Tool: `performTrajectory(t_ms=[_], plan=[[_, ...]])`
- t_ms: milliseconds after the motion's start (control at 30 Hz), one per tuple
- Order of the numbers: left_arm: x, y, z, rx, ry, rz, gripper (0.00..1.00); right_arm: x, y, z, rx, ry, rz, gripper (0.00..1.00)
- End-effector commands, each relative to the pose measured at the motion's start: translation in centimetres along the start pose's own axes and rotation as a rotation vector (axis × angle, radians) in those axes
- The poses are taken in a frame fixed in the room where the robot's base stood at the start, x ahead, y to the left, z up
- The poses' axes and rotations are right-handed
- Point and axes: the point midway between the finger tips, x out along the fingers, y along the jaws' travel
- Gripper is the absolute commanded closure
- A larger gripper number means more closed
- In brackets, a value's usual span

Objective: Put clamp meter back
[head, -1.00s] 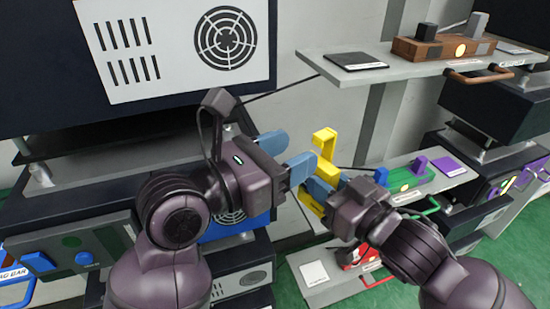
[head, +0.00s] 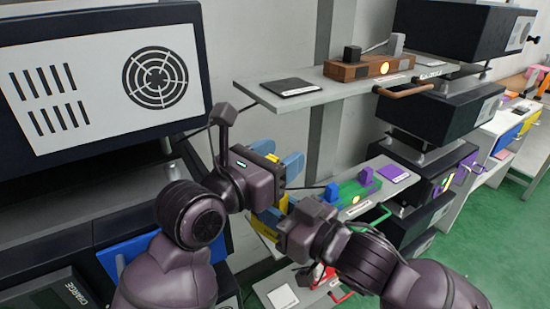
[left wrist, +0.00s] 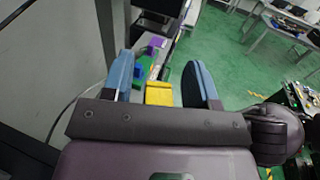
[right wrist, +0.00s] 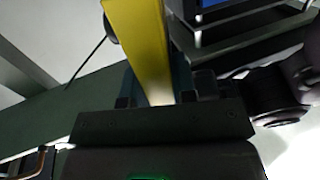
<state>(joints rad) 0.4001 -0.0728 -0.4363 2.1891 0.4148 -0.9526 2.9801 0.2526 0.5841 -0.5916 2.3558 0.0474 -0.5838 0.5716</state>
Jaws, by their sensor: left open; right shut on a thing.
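The clamp meter, a yellow piece, is partly hidden behind my grippers in the head view (head: 262,227). My right gripper (head: 278,208) is shut on it. In the right wrist view its yellow body (right wrist: 140,45) runs up from between the fingers. My left gripper (head: 281,175) is open, its blue fingers beside the meter's upper part. In the left wrist view the meter's yellow end (left wrist: 159,92) shows between the spread left fingers, with gaps on both sides. I cannot tell whether either left finger touches it.
A grey upper shelf (head: 310,95) carries a brown lever fixture (head: 368,67) and a dark plate. A lower shelf holds a green fixture (head: 357,190) with blue and purple blocks. A dark cabinet with a vent (head: 155,78) stands close at left. Green floor is open at right.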

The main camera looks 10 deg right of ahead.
Motion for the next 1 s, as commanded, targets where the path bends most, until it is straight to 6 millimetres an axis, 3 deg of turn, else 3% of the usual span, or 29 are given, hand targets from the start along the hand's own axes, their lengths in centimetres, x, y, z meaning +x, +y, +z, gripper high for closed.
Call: performTrajectory(t_ms=[67,400,433,467,633,1000], plan=[[0.01,-0.03,0.01,0.000,0.000,-0.001,0.50,-0.01,-0.07,-0.06,-0.001,0.002,-0.002,1.00],[0.01,-0.09,0.00,0.000,0.000,-0.003,1.00,0.00,-0.09,-0.06,-0.001,0.002,-0.002,1.00],[0.01,-0.10,0.00,0.000,0.001,-0.003,1.00,0.00,-0.09,-0.06,-0.001,0.002,-0.002,1.00],[0.01,-0.12,0.04,0.000,-0.001,-0.003,1.00,0.01,-0.09,-0.06,-0.001,0.002,-0.002,0.70],[0.00,-0.08,0.05,0.000,-0.001,-0.002,1.00,0.00,-0.07,-0.05,0.000,0.001,-0.002,0.45],[-0.02,-0.03,0.04,0.000,-0.001,-0.001,1.00,-0.53,-0.02,0.05,0.000,-0.001,0.000,0.45]])
